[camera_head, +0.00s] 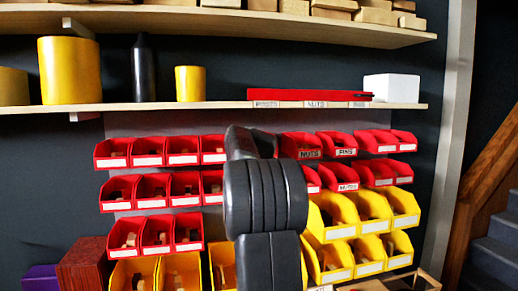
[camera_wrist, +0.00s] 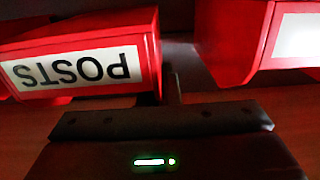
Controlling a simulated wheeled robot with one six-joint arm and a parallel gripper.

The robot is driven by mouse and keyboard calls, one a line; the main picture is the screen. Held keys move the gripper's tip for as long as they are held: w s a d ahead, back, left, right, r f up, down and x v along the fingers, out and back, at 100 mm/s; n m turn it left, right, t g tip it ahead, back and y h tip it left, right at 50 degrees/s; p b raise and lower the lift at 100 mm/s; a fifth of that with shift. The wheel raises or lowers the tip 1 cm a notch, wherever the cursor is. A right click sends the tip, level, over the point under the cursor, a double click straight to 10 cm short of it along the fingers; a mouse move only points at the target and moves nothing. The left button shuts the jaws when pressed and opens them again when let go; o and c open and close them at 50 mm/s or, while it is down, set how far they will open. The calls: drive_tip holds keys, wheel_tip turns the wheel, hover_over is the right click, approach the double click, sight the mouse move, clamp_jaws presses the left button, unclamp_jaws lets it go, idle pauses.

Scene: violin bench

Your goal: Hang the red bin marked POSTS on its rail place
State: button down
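The red bin marked POSTS (camera_wrist: 80,62) fills the left of the wrist view, its white label upside down and slightly slanted. My gripper (camera_wrist: 168,115) shows as a dark body along the bottom, close to this bin. Its fingertips are not clear, so I cannot tell whether it grips the bin. In the head view my arm blocks the middle of the bin rack (camera_head: 125,124). I cannot make out the POSTS bin, my gripper or an empty rail place there.
Another red bin (camera_wrist: 275,38) with a white label is close on the right in the wrist view. Rows of red bins (camera_head: 113,152) and yellow bins (camera_head: 398,209) flank my arm. A shelf (camera_head: 225,105) above holds a red strip (camera_head: 310,95) and a white box (camera_head: 391,87).

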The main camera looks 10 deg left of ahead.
drive_tip(key=shift+f+b, duration=0.45)
drive_tip(key=shift+f, duration=0.05)
drive_tip(key=c, duration=1.6)
unclamp_jaws()
drive_tip(key=shift+o, duration=0.2)
drive_tip(key=b+v, duration=0.4)
drive_tip(key=v, duration=0.9)
drive_tip(key=shift+s+d+b, duration=0.2)
drive_tip(key=shift+s+b, duration=0.1)
drive_tip(key=shift+s, duration=0.1)
drive_tip(key=shift+w+r, duration=0.1)
drive_tip(key=p+x, duration=0.4)
drive_tip(key=x, duration=0.9)
drive_tip(key=shift+w+a+p, duration=0.2)
drive_tip(key=shift+w+p, duration=0.15)
drive_tip(key=shift+s, duration=0.1)
